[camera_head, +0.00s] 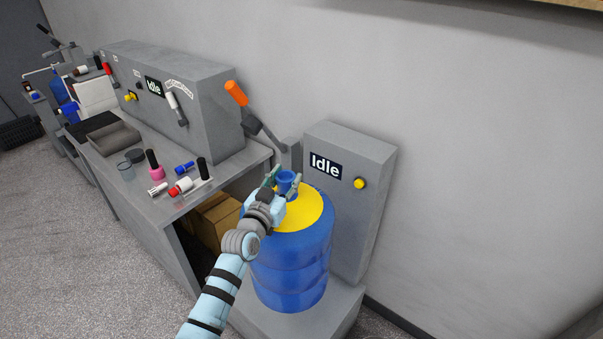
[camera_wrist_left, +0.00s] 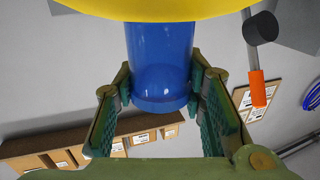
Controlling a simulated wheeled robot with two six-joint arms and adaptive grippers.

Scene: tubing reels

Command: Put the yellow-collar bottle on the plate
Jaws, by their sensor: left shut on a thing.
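The yellow-collar bottle (camera_head: 290,262) is a large blue drum with a yellow top and a blue neck. It is upright over the grey plate (camera_head: 342,312) at the foot of a grey machine. I cannot tell whether its bottom touches the plate. My left gripper (camera_head: 284,182) is shut on the neck, with a finger on each side. In the left wrist view, the fingers (camera_wrist_left: 162,88) flank the blue neck (camera_wrist_left: 160,60), below the yellow collar (camera_wrist_left: 160,8). The bottle hides part of the plate. My right gripper is not in view.
A grey machine (camera_head: 350,200) marked "Idle" with a yellow button stands right behind the bottle. To the left, a grey bench (camera_head: 165,210) holds small bottles (camera_head: 154,165), a tray (camera_head: 112,137) and another machine with an orange-handled lever (camera_head: 237,94). A cardboard box (camera_head: 217,220) sits under the bench.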

